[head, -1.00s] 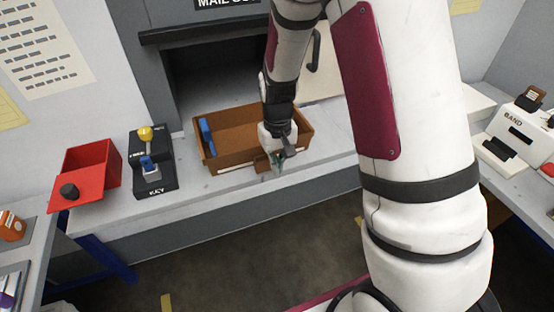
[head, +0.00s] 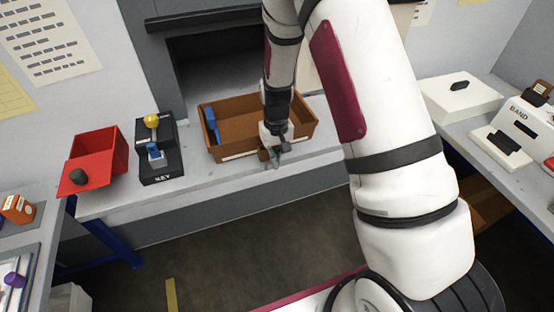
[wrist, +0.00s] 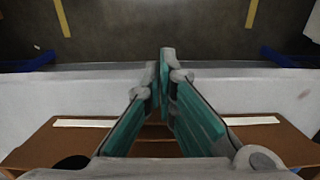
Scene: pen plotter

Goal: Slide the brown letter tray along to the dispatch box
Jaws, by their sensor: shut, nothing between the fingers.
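The brown letter tray (head: 237,146) sits on the grey counter, in front of the dark hatch. A blue item (head: 211,124) lies in its left end. My gripper (head: 274,160) is at the middle of the tray's front side, by a small brown block (head: 264,154) there. The gripper is shut with nothing held, and its fingertips reach out past the counter side of the tray. In the wrist view the shut fingers (wrist: 166,62) lie over the tray's front edge (wrist: 60,142), which has two white strips. I cannot tell which container is the dispatch box.
Left of the tray stand a black key box (head: 158,165) with a yellow knob and an open red box (head: 97,155). A white box (head: 460,98) and a band machine (head: 512,135) stand on the right counter. Bare counter (head: 335,140) shows right of the tray.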

